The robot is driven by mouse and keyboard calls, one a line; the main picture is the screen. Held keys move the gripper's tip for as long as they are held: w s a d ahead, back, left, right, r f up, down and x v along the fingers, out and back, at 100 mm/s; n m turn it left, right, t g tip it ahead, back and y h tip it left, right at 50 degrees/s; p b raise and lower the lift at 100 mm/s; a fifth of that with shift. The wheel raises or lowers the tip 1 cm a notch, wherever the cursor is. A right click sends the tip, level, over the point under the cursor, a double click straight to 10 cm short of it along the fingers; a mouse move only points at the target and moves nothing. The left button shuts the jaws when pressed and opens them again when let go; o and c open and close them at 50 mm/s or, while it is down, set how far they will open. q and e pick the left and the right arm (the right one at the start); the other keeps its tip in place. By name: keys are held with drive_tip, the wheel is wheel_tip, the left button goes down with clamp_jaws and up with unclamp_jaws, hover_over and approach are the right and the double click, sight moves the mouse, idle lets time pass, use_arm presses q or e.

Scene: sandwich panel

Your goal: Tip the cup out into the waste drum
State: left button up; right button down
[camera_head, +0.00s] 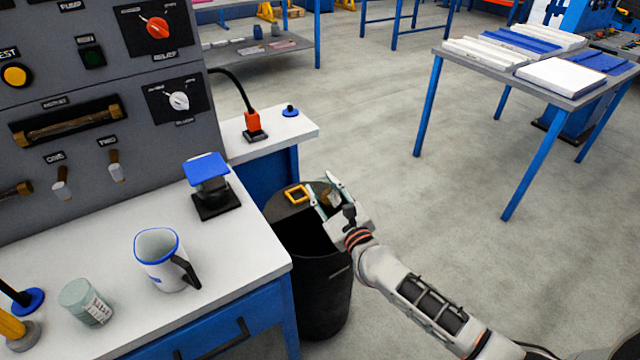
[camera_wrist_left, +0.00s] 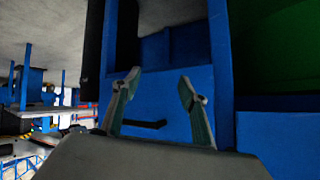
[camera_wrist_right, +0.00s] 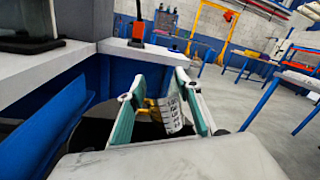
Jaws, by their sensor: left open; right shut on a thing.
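My right gripper (camera_head: 328,203) is over the round black waste drum (camera_head: 318,290). It is shut on a small pale thing with a printed label, which looks like the cup (camera_wrist_right: 172,114). The cup is tilted, with its lettering sideways, and its opening and contents cannot be made out. My right fingers also show in the right wrist view (camera_wrist_right: 160,108). My left gripper (camera_wrist_left: 162,95) is open and empty in the left wrist view, facing a blue cabinet front with a dark handle (camera_wrist_left: 145,124). It is outside the head view.
A white jug with a blue rim (camera_head: 157,259) and a greenish labelled jar (camera_head: 85,302) stand on the white counter (camera_head: 225,270). A blue-topped black stand (camera_head: 212,195) is behind them. A yellow square ring (camera_head: 296,194) is at the drum's top. Floor to the right is open.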

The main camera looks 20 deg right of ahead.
sight(329, 206)
drive_tip(key=f+n+b, duration=0.2)
drive_tip(key=n, duration=0.1)
drive_tip(key=f+n+y+b, duration=0.1)
drive_tip(key=f+n, duration=0.2)
drive_tip(key=shift+d+f+b, duration=0.15)
drive_tip(key=shift+d+b, duration=0.05)
drive_tip(key=shift+b, duration=0.2)
drive_tip(key=shift+f+n, duration=0.25)
drive_tip(key=shift+n, duration=0.75)
drive_tip(key=n, duration=0.2)
drive_tip(key=n+y+b, duration=0.1)
drive_tip(key=shift+d+f+n, duration=0.1)
drive_tip(key=shift+f+n, duration=0.15)
drive_tip(key=shift+n, duration=0.15)
drive_tip(key=shift+w+r+n+t+p, duration=0.2)
drive_tip(key=shift+r+n+t+p, duration=0.1)
drive_tip(key=shift+r+n+p, duration=0.4)
drive_tip(key=shift+s+r+n+y, duration=0.1)
drive_tip(key=shift+n+y, duration=0.3)
drive_tip(key=shift+n, duration=0.8)
drive_tip(key=shift+f+n, duration=0.3)
use_arm(q)
drive_tip(key=shift+w+d+f, duration=0.25)
drive_tip(key=shift+d+f, duration=0.1)
drive_tip(key=shift+d, duration=0.3)
